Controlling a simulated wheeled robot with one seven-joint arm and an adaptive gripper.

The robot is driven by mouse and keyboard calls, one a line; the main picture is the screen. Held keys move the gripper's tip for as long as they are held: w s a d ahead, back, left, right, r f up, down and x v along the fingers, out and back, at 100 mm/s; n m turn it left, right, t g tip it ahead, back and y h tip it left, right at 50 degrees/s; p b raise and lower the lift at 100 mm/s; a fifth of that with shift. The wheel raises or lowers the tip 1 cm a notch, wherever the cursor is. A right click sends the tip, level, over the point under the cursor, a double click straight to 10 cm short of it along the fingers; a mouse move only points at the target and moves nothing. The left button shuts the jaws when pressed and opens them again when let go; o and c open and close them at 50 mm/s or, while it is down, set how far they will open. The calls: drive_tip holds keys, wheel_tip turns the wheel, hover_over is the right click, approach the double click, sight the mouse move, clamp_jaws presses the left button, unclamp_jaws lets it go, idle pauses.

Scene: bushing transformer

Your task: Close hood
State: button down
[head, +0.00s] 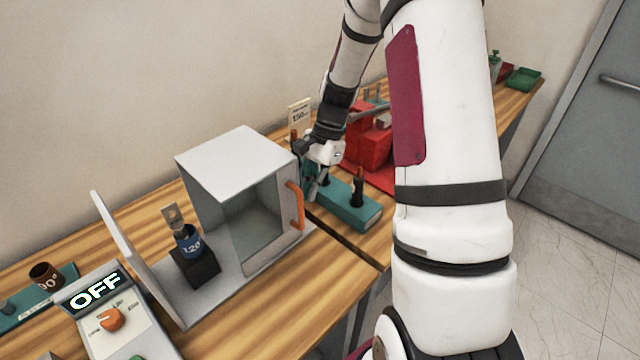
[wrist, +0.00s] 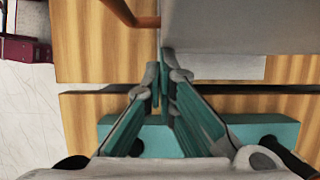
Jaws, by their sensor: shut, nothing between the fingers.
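The hood (head: 235,165) is a pale grey box with a clear front window and an orange handle (head: 295,205). It stands on a grey base (head: 205,300), apart from an upright end panel (head: 125,245) at the left. The space between them is open, and a blue bushing labelled 120 (head: 187,242) stands there on a black block. My gripper (head: 313,190) is shut and empty, low beside the hood's right side. In the wrist view my fingertips (wrist: 164,82) are together at the hood's edge (wrist: 230,28), near the handle (wrist: 132,14); contact is unclear.
A teal holder (head: 350,205) with dark pegs lies right of the hood, under my gripper. Red blocks (head: 370,145) stand behind it. A control box reading OFF (head: 97,290) is at the front left. A gap (head: 345,245) runs between the wooden tables.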

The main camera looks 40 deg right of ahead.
drive_tip(key=s+a+p, duration=0.2)
drive_tip(key=s+a, duration=0.1)
drive_tip(key=a, duration=1.2)
drive_tip(key=shift+a, duration=0.1)
drive_tip(key=d, duration=0.1)
drive_tip(key=w+d, duration=0.1)
drive_tip(key=d, duration=0.3)
drive_tip(key=shift+w+r, duration=0.15)
drive_tip(key=shift+r, duration=0.25)
drive_tip(key=b+v, duration=0.1)
drive_tip(key=v, duration=0.8)
drive_tip(key=shift+a+b, duration=0.2)
drive_tip(key=shift+b, duration=0.2)
drive_tip(key=s+a+r+n+t+h, duration=0.2)
drive_tip(key=s+r+n+t, duration=0.1)
drive_tip(key=s+r+n, duration=0.4)
drive_tip(key=s+a+r+n+t+h, duration=0.2)
drive_tip(key=s+r+n, duration=0.6)
drive_tip(key=s, duration=0.4)
drive_tip(key=shift+a+r+n+t, duration=0.25)
drive_tip(key=shift+r+n+t, duration=0.15)
drive_tip(key=shift+t, duration=0.3)
